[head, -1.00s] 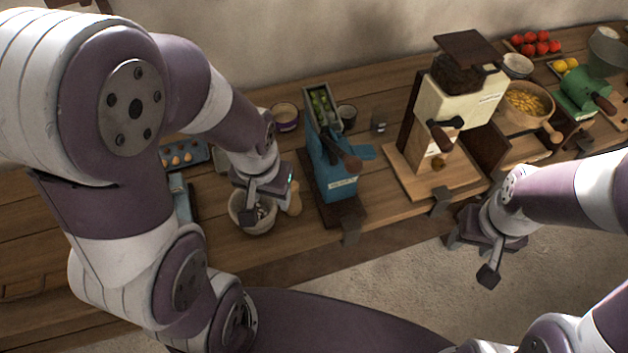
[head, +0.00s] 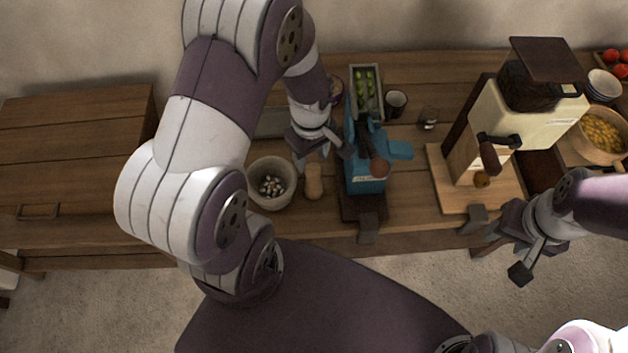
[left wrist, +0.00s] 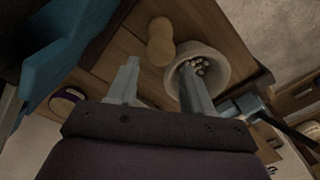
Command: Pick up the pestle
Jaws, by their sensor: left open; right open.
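The pestle (head: 314,181) is a pale wooden piece with a rounded body. It stands on the table just right of a pale mortar (head: 288,196) holding several whitish bits. The pestle (left wrist: 160,42) and the mortar (left wrist: 226,74) also show in the left wrist view, beyond my fingers. My left gripper (head: 324,160) is open and empty, apart from the pestle and just behind it in the head view. The same gripper (left wrist: 160,88) shows its spread fingers in the left wrist view. My right gripper (head: 506,253) is open and empty off the table's front edge at the right.
A blue hand-cranked machine (head: 366,184) stands close right of the pestle, with a tray of green items behind. A cream grinder (head: 515,118) stands on a board further right. The table (head: 72,150) is bare at the left.

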